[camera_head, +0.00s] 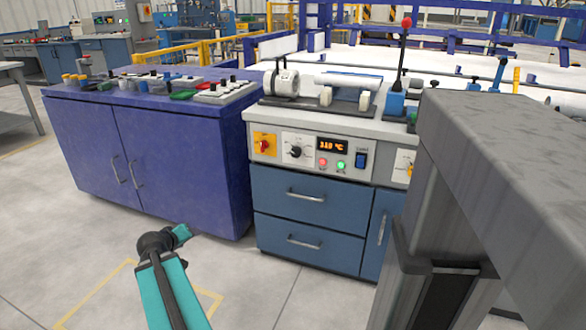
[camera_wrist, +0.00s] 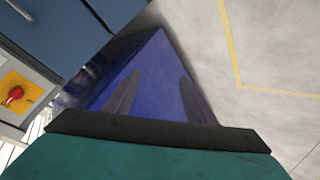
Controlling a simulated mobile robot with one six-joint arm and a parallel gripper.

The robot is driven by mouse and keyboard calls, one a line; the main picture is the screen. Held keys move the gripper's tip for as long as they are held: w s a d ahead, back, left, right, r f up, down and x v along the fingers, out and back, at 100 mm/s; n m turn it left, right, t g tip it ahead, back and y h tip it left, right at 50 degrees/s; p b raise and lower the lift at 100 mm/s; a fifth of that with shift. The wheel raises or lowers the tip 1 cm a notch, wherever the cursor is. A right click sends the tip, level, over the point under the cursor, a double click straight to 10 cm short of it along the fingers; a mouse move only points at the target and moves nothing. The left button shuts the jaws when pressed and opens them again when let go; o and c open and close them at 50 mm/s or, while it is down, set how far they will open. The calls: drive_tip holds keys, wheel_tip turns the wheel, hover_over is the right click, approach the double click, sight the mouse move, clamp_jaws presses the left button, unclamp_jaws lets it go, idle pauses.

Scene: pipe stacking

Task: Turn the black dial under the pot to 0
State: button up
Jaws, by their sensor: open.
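The black dial (camera_head: 296,152) sits on a white plate on the front panel of the grey-topped workstation. Its pointer setting is too small to read. No pot is clearly seen; a white cylindrical device (camera_head: 283,83) stands on the bench above the dial. My gripper shows in the wrist view (camera_wrist: 159,77) as two dark fingers spread apart, with nothing between them. In the head view my teal arm is low in front of the blue cabinet, left of and below the dial, well apart from it. The dial is not visible in the wrist view.
A red knob on a yellow plate (camera_head: 265,145) is left of the dial. A display (camera_head: 332,147) reading about 31.0 °C, red and green buttons and a blue switch (camera_head: 361,160) are to its right. A blue cabinet (camera_head: 150,150) stands left. Open floor lies in front.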

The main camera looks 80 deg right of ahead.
drive_tip(key=s+d+r+m+g+h+b, duration=0.1)
drive_tip(key=s+d+r+h+b, duration=0.1)
drive_tip(key=s+d+r+b, duration=0.35)
drive_tip(key=s+d+r+m+g+h+b, duration=0.1)
drive_tip(key=s+d+r+m+h+b, duration=0.2)
drive_tip(key=s+d, duration=0.5)
drive_tip(key=s+d+r+m+g+h+b, duration=0.1)
drive_tip(key=s+r+g+h+b, duration=0.1)
drive_tip(key=s+r+b, duration=0.4)
drive_tip(key=s+r+g, duration=0.1)
drive_tip(key=s+r, duration=0.4)
drive_tip(key=s, duration=0.5)
drive_tip(key=shift+s+d+b, duration=0.2)
drive_tip(key=shift+s+b, duration=0.15)
drive_tip(key=shift+b, duration=0.05)
drive_tip(key=shift+w, duration=0.15)
